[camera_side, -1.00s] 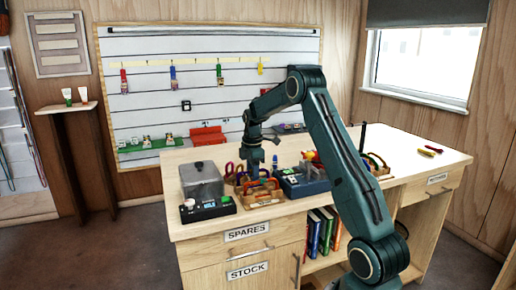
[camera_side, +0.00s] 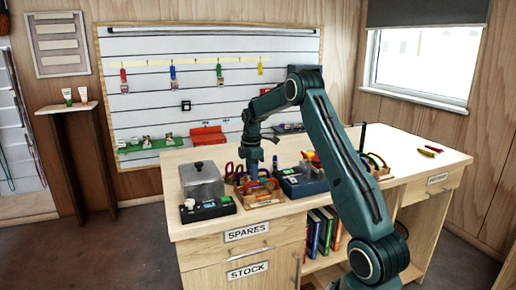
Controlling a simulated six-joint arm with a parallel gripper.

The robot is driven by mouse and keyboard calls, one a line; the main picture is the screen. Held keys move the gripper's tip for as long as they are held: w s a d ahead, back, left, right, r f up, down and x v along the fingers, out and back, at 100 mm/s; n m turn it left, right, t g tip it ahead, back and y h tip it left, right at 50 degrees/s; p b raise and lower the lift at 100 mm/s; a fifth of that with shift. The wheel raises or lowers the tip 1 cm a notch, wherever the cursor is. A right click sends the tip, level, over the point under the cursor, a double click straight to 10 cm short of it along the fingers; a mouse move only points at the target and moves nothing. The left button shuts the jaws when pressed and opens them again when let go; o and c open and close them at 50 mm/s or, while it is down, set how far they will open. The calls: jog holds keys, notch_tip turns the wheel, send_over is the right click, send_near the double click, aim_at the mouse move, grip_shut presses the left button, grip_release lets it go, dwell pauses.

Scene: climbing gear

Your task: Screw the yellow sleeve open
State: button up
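My gripper (camera_side: 251,175) points down over a small wooden tray (camera_side: 262,200) at the front of the workbench. Colourful carabiner-like pieces (camera_side: 238,174) lie in and around this tray. My fingertips are small and partly lost among the pieces. I cannot tell whether they are open or shut, or whether they touch anything. I cannot make out a yellow sleeve for certain. A yellow piece (camera_side: 260,66) hangs on the wall board, and a small yellow item (camera_side: 436,148) lies at the right of the bench.
A grey box with a dark knob (camera_side: 202,181) and a small dark device (camera_side: 208,208) stand left of the tray. A blue-grey case (camera_side: 303,184) stands right of it. Another tray of coloured pieces (camera_side: 376,164) is farther right. The bench's right end (camera_side: 420,170) is mostly clear.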

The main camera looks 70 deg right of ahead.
jog(key=shift+w+d, duration=0.2)
jog(key=shift+r, duration=1.45)
dwell(0.6)
jog(key=shift+s+a, duration=0.5)
jog(key=shift+a, duration=0.05)
jog(key=shift+f, duration=0.15)
jog(key=shift+f, duration=1.3)
jog(key=shift+w+d, duration=0.5)
jog(key=shift+w, duration=0.05)
